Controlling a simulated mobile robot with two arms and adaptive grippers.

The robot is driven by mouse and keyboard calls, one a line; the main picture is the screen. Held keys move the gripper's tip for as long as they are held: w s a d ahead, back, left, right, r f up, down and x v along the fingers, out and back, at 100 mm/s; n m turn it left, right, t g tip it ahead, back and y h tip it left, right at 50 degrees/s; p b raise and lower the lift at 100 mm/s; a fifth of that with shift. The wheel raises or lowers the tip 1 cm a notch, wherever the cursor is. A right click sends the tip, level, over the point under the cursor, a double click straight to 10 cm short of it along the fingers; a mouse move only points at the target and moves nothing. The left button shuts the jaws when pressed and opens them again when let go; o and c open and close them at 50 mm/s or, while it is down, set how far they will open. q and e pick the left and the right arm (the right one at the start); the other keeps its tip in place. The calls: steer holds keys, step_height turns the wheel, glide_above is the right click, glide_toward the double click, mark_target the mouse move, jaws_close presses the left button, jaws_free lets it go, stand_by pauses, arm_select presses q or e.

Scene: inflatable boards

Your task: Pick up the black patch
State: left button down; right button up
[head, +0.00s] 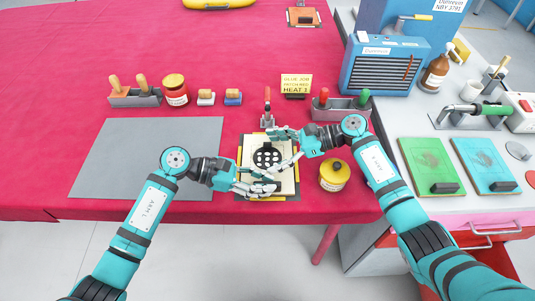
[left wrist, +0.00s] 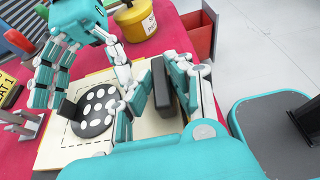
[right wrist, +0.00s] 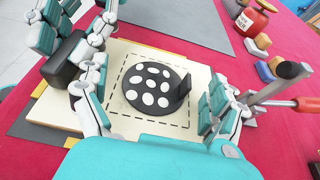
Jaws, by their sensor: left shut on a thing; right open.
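The black patch (head: 267,156) is a round disc with several white dots. It lies inside a dashed square on a cream panel (right wrist: 128,57), and a small black tab (right wrist: 182,88) stands on one edge. My right gripper (head: 288,146) is open above the patch. In the right wrist view the patch (right wrist: 150,91) lies between its spread fingers, with no finger clearly touching it. My left gripper (head: 271,181) is shut on a black block (right wrist: 62,62) at the panel's near edge. The block also shows in the left wrist view (left wrist: 162,84); its base is hidden by fingers.
A yellow tin (head: 334,177) stands close right of the panel. A red-handled clamp (head: 267,115) stands behind it. A grey mat (head: 140,150) lies bare to the left. Brushes, a red jar (head: 175,90) and a tool holder (head: 340,107) line the back.

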mark_target(274, 158)
arm_select(q)
steer(key=shift+f, duration=0.1)
arm_select(e)
jaws_close()
stand_by(0.3)
arm_select(q)
steer(key=c, duration=1.1)
jaws_free()
steer(key=shift+c, duration=0.2)
arm_select(e)
step_height(274, 158, up, 10)
arm_select(q)
steer(key=v, duration=1.2)
steer(key=shift+f, duration=0.1)
arm_select(e)
steer(key=shift+s, duration=0.1)
